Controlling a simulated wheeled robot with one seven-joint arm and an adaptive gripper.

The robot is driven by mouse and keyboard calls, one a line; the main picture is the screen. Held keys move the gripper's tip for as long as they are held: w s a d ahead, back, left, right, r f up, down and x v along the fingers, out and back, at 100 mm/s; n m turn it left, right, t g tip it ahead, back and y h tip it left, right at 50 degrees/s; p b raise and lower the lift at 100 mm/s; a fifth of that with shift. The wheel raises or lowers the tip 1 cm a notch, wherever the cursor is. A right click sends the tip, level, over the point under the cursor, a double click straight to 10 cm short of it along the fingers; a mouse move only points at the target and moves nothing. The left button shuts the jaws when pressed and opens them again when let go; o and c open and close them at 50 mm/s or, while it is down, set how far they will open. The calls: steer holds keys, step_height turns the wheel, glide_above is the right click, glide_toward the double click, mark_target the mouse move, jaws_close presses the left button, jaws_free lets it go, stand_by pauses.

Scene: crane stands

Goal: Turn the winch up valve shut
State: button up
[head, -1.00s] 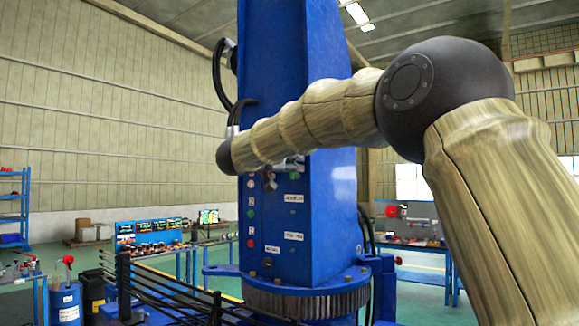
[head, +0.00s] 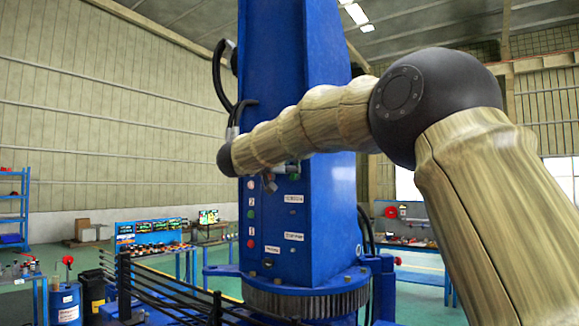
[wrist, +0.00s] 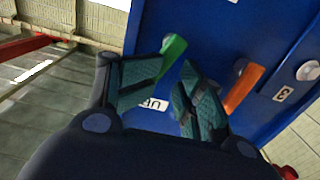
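The blue crane column (head: 335,225) stands ahead with a control panel on its face. In the wrist view a green lever (wrist: 173,46) sticks out from the blue panel, and an orange lever (wrist: 242,88) stands to its right. My gripper (wrist: 172,80) has its two teal fingers apart, with the green lever's near end by the left fingertip; contact is unclear. The orange lever is just outside the right finger. A white label (wrist: 153,104) shows between the fingers, partly covered. I cannot read which lever is winch up. In the head view my arm hides most of the gripper.
A white knob (wrist: 307,70) and a label "3" (wrist: 283,94) sit right of the orange lever. A red knob (head: 251,243) is low on the panel. A bench (head: 415,245) stands at the right.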

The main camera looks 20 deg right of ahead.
steer(key=v, duration=1.2)
steer(key=shift+a, duration=0.2)
stand_by(1.1)
stand_by(0.5)
steer(key=v, duration=1.2)
steer(key=shift+f, duration=0.15)
